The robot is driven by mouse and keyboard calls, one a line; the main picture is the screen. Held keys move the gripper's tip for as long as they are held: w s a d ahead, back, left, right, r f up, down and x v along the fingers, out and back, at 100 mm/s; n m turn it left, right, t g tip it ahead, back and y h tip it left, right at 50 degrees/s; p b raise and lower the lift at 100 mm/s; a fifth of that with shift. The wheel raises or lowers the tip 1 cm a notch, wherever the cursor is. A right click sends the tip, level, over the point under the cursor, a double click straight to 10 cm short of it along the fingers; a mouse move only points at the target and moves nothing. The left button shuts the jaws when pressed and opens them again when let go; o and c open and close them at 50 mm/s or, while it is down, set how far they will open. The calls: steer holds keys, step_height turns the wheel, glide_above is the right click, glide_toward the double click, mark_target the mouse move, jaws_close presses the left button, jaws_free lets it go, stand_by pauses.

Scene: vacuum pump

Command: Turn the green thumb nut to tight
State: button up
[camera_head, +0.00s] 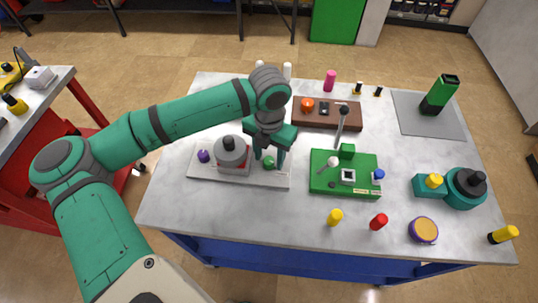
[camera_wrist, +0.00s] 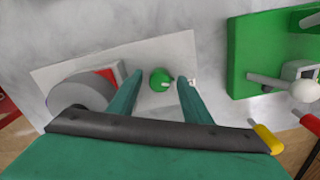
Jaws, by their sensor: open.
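The green thumb nut (camera_head: 269,162) sits at the right part of a white base plate (camera_head: 215,175) on the table. It also shows in the wrist view (camera_wrist: 160,79), between my two fingers. My gripper (camera_head: 268,156) is open above the nut, with one finger on each side and a gap to the nut on both sides in the wrist view (camera_wrist: 160,77). I cannot tell how far the fingertips are above the plate. A grey round pump part with a red body (camera_head: 232,155) stands on the plate to the left of the nut. A purple knob (camera_head: 203,156) is at the plate's left end.
A green panel (camera_head: 344,188) with a lever and small knobs stands close right of the plate. A brown board (camera_head: 328,117) lies behind. Yellow (camera_head: 335,217) and red (camera_head: 378,222) pieces stand near the front edge. The table's front left is clear.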

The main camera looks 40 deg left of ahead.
mark_target(269, 159)
steer(key=shift+c, duration=0.7)
steer(key=c, duration=0.9)
steer(key=shift+m, duration=1)
steer(key=o, duration=1)
steer(key=shift+o, duration=0.2)
step_height(269, 159, up, 11)
steer(key=shift+f, duration=0.1)
